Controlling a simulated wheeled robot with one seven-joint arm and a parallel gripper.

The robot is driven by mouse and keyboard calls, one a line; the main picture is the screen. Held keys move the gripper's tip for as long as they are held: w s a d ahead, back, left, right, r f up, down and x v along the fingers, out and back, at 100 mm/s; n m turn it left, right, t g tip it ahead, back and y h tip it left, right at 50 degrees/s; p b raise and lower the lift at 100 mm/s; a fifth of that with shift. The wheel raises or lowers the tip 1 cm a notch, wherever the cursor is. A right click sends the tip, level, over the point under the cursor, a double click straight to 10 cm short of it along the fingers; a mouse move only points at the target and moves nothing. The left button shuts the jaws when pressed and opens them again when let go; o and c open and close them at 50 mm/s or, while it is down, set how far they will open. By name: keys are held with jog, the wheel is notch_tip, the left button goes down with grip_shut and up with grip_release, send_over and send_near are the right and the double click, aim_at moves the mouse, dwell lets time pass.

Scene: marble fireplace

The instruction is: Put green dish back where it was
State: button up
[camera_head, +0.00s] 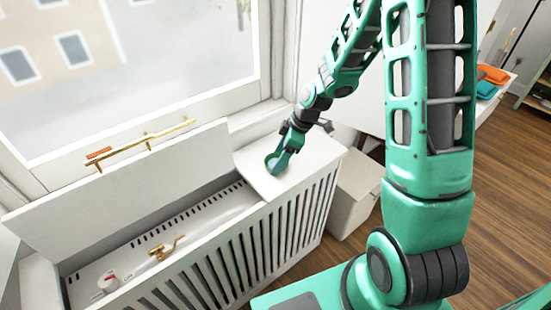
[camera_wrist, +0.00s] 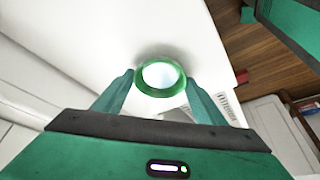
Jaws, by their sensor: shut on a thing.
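The green dish (camera_wrist: 160,93) is a small round piece with a green rim and a pale inside. It sits between the two fingers of my gripper (camera_head: 279,161) in the wrist view, with a finger on either side. My gripper is shut on it. In the head view my gripper points down at the right end of the white slatted cover's top (camera_head: 306,158). The dish is small there and partly hidden by the fingers. I cannot tell whether it touches the white top or hangs just above it.
The cover's left lid (camera_head: 135,180) is tilted up toward the window. Below it is an open cavity with a brass valve (camera_head: 166,249) and a white knob (camera_head: 107,283). A pale box (camera_head: 358,195) stands right of the cover. Orange and teal cloths (camera_head: 490,75) lie further right.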

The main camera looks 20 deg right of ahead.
jog(key=o, duration=1.2)
jog(key=v, duration=1.2)
jog(key=s+d+r+m+h, duration=0.1)
jog(key=s+d+m, duration=0.3)
jog(key=s, duration=0.5)
jog(key=s+d+r+m+g+h, duration=0.1)
jog(key=s+d+r+m, duration=0.3)
jog(key=s+m, duration=0.4)
jog(key=s+d+r+m+g+h, duration=0.1)
jog(key=s+d+r+m, duration=0.2)
jog(key=s+m, duration=0.4)
jog(key=shift+s+d+r+h, duration=0.1)
jog(key=shift+s+d+h, duration=0.15)
jog(key=shift+s, duration=1.05)
jog(key=shift+s+d+h, duration=0.15)
jog(key=shift+s+d, duration=0.05)
jog(key=shift+s, duration=1.15)
